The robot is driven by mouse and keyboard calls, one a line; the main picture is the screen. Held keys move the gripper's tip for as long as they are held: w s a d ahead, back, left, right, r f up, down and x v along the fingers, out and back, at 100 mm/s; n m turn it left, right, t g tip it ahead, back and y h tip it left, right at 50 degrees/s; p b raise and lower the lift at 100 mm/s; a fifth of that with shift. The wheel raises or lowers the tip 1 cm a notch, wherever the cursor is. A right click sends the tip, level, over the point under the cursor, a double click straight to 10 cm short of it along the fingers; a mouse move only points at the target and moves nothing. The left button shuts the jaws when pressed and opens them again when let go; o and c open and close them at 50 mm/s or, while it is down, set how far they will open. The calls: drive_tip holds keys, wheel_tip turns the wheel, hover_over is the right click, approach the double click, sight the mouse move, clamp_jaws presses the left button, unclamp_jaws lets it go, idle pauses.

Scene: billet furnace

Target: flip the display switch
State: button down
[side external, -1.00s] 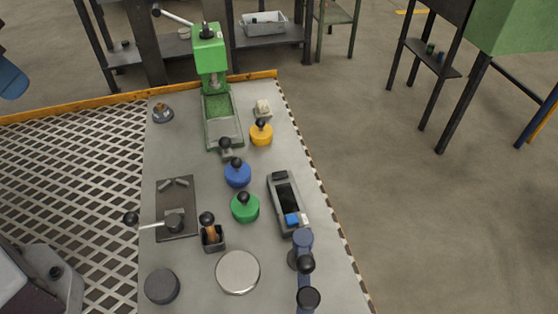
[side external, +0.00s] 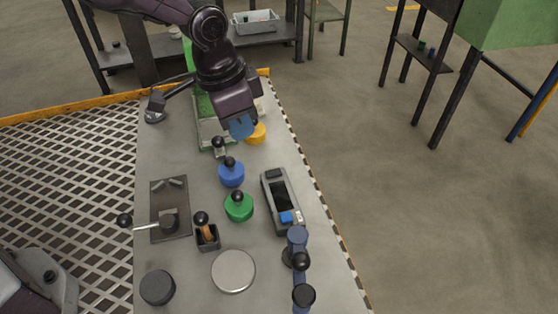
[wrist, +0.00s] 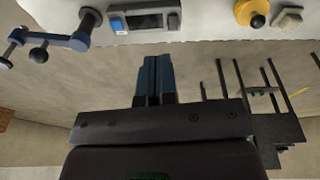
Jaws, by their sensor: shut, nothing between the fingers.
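The grey display unit (side external: 281,200) lies on the right part of the bench, with a dark screen and a blue part (side external: 286,217) with a small light piece beside it at its near end. I cannot make out which part is the switch. In the wrist view the display unit (wrist: 148,20) is at the top, with its blue part (wrist: 117,26) at its left end. My gripper (side external: 241,130) hangs over the bench beyond the display unit, near the yellow knobbed piece. In the wrist view its blue fingers (wrist: 154,75) are together and empty, apart from the unit.
Yellow (side external: 256,134), blue (side external: 231,174) and green (side external: 239,207) knobbed pieces stand left of the unit. A blue-grey jointed piece (side external: 297,237) with black balls stands close to its near end. The green press is partly hidden behind my arm.

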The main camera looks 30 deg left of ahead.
sight(273, 173)
drive_tip(key=shift+m+t+h, duration=0.4)
drive_tip(key=shift+m+t, duration=0.2)
drive_tip(key=w+d, duration=0.1)
drive_tip(key=w+d+r, duration=0.1)
drive_tip(key=w, duration=0.1)
drive_tip(key=shift+w+r, duration=0.1)
drive_tip(key=shift+w, duration=0.15)
drive_tip(key=x, duration=1.3)
drive_tip(key=shift+s+a, duration=0.3)
drive_tip(key=shift+s, duration=0.05)
drive_tip(key=shift+f, duration=0.6)
